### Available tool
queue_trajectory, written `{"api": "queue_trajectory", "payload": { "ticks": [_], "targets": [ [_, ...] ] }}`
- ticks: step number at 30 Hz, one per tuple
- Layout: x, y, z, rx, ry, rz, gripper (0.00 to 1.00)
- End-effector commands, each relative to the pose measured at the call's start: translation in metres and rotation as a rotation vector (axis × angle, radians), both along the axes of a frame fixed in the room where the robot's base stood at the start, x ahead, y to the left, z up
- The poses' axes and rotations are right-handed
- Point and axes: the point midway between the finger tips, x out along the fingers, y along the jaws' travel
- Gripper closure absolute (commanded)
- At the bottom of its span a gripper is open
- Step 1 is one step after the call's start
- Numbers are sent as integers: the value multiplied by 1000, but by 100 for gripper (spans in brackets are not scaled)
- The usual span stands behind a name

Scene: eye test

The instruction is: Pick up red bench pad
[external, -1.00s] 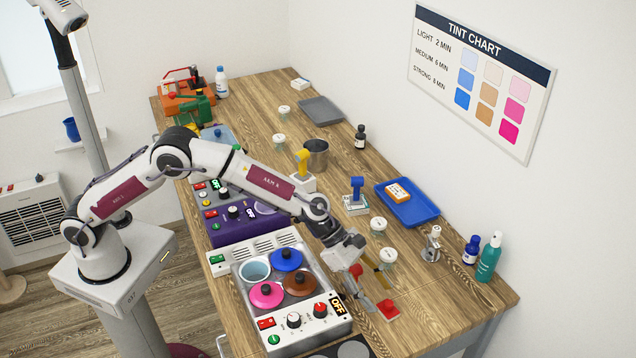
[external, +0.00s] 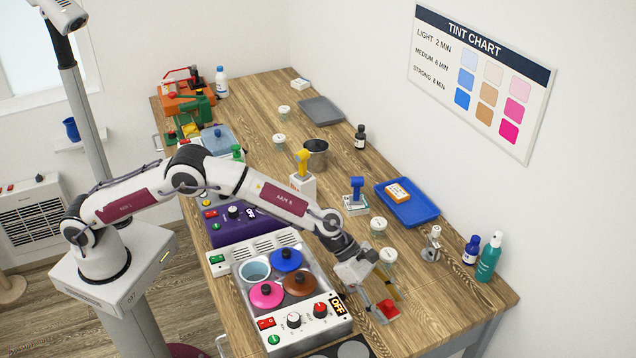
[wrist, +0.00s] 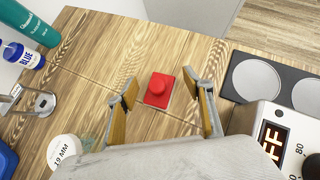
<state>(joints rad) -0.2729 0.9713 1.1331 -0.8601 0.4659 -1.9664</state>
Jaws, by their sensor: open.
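The red bench pad (external: 388,309) lies flat near the front right of the wooden table. I cannot tell how far above the pad the fingertips are.
A multi-pot warmer (external: 290,300) with coloured lids stands left of the pad. Labelled jars (external: 378,226), a metal stand (external: 432,246), a blue bottle (external: 471,250) and a teal bottle (external: 489,257) stand farther back. Bare wood surrounds the pad.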

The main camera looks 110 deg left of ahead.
Motion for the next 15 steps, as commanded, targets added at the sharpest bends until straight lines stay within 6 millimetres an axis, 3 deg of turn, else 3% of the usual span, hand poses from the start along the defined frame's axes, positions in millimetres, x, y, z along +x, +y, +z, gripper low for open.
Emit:
{"api": "queue_trajectory", "payload": {
  "ticks": [8, 12, 15],
  "targets": [
    [0, 0, 0, 0, 0, 0, 51],
    [0, 0, 0, 0, 0, 0, 87],
    [0, 0, 0, 0, 1, 0, 88]
  ]
}}
